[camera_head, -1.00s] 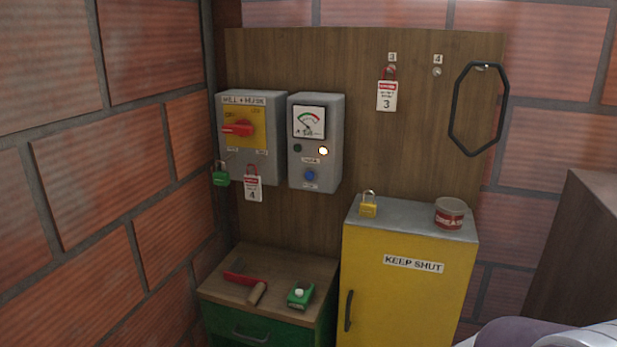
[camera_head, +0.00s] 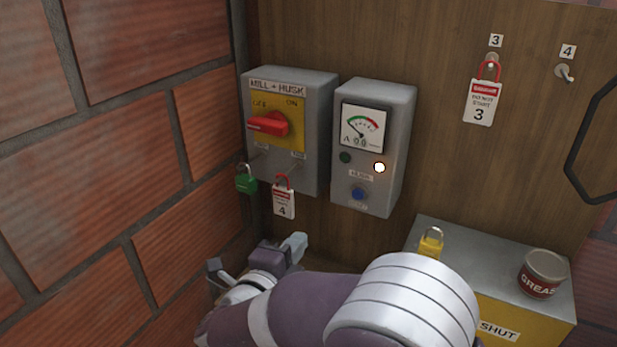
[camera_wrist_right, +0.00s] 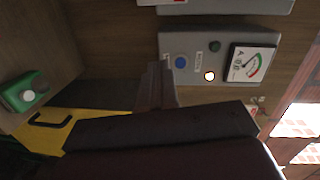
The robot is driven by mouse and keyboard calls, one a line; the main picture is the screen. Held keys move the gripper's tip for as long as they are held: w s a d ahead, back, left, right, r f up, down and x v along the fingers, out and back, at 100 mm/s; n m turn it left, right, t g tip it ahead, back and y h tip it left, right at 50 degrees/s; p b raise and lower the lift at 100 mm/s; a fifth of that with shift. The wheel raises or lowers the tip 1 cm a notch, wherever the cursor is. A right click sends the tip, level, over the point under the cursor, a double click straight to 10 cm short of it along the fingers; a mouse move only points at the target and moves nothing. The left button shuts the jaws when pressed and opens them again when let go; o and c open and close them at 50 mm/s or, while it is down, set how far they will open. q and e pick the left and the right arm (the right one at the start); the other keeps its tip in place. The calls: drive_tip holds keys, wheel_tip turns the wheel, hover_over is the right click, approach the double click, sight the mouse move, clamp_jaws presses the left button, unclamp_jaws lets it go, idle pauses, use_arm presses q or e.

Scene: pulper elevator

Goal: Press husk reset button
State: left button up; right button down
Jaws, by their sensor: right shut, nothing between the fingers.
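The blue reset button (camera_head: 358,193) sits low on the grey box with a gauge (camera_head: 374,150), under a HUSK label. The button also shows in the right wrist view (camera_wrist_right: 181,62). The lamp (camera_head: 379,167) above the button glows white; a dark green lamp (camera_head: 345,157) beside it is unlit. My right gripper (camera_head: 296,244) is shut and empty, below and left of the button and apart from it. In the right wrist view its dark fingers (camera_wrist_right: 160,78) point toward the panel, close beside the button in the picture. My left gripper is not in view.
The MILL + HUSK switch box (camera_head: 289,165) with a red handle (camera_head: 268,123) stands left. A green padlock (camera_head: 246,182) and a tag marked 4 (camera_head: 284,200) hang below it. A yellow cabinet (camera_head: 520,310) carries a yellow padlock (camera_head: 431,243) and a grease tin (camera_head: 541,274).

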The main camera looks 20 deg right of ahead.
drive_tip(key=s+d+r+m+h, duration=0.1)
drive_tip(key=s+m+h, duration=0.1)
drive_tip(key=m+g+p, duration=0.1)
drive_tip(key=p, duration=0.1)
approach(356, 196)
drive_tip(key=p+x, duration=0.3)
drive_tip(key=x, duration=0.3)
drive_tip(key=shift+w+d, duration=0.25)
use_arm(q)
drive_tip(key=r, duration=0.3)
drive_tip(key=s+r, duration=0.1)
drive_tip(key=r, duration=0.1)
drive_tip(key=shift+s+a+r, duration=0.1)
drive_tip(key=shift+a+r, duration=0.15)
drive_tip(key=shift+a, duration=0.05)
use_arm(e)
drive_tip(key=shift+w, duration=0.1)
